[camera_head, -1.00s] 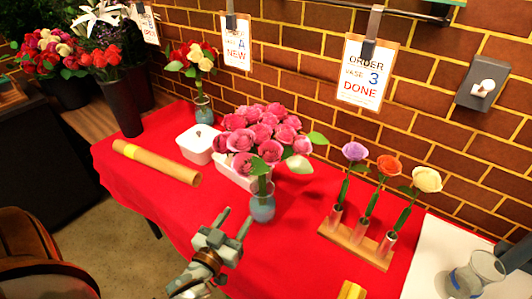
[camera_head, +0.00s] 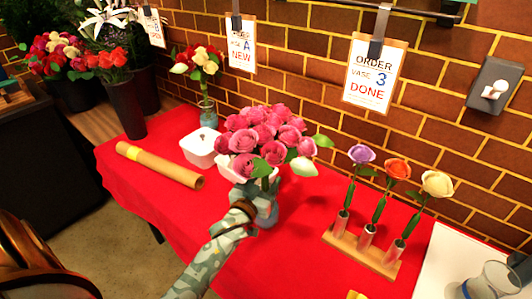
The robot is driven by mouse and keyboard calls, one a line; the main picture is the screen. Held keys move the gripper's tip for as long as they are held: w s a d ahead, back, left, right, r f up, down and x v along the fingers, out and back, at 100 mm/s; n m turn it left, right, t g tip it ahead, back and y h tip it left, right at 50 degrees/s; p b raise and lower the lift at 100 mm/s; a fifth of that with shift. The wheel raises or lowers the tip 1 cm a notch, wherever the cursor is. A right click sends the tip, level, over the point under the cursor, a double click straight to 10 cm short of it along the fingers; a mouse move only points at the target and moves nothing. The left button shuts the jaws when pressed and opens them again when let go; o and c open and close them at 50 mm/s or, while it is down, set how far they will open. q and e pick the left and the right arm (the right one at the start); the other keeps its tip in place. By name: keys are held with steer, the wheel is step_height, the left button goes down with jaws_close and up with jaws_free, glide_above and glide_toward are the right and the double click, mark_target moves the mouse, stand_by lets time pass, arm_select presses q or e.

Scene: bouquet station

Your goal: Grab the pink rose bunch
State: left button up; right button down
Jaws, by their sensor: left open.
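The pink rose bunch (camera_head: 262,135) stands in the middle of the red-covered table, with several full pink heads and green leaves. A small blue-grey vase (camera_head: 267,212) stands just in front, partly hidden by my left gripper. My left gripper (camera_head: 252,190) is open and reaches in just under the front of the blooms, beside the vase. Its fingertips are partly hidden, so I cannot tell whether they touch the stems. My right gripper is not in view.
A white tub (camera_head: 200,147) and a cardboard tube (camera_head: 160,165) lie to the left. A wooden rack (camera_head: 362,250) with three single roses stands to the right. A glass jar (camera_head: 487,283) is at the lower right. The red cloth (camera_head: 310,250) is bare in front.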

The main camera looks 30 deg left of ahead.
arm_select(q)
steer(key=shift+r, duration=0.1)
jaws_close()
